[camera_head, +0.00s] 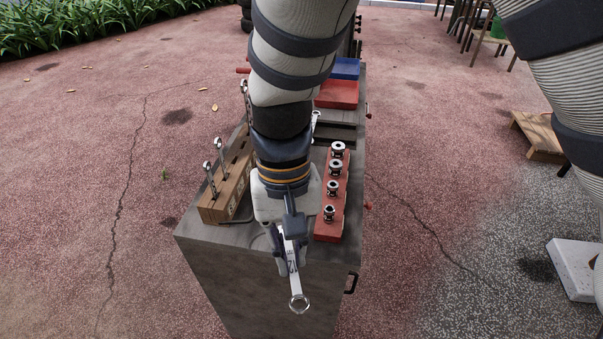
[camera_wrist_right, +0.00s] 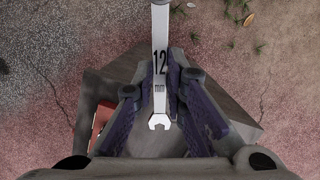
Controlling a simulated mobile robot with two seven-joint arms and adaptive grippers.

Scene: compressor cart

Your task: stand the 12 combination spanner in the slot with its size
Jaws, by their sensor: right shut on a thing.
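My right gripper (camera_head: 287,262) is shut on the 12 combination spanner (camera_head: 294,276), beyond the near edge of the cart top. The spanner's ring end points down and toward the near side in the head view. In the right wrist view the spanner (camera_wrist_right: 160,85) shows "12 mm" on its shank and its open end between the fingers (camera_wrist_right: 165,105). The wooden slotted rack (camera_head: 212,212) stands on the left of the cart, with spanners (camera_head: 210,180) upright in it. My right arm hides part of the rack, and its size marks are too small to read. My left gripper is out of view.
The cart top (camera_head: 215,240) also holds a red rail (camera_head: 328,231) with several sockets, right of my gripper. A red tray (camera_head: 337,95) and a blue tray (camera_head: 346,68) lie at the back. Another spanner end (camera_head: 316,115) shows beside my arm.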

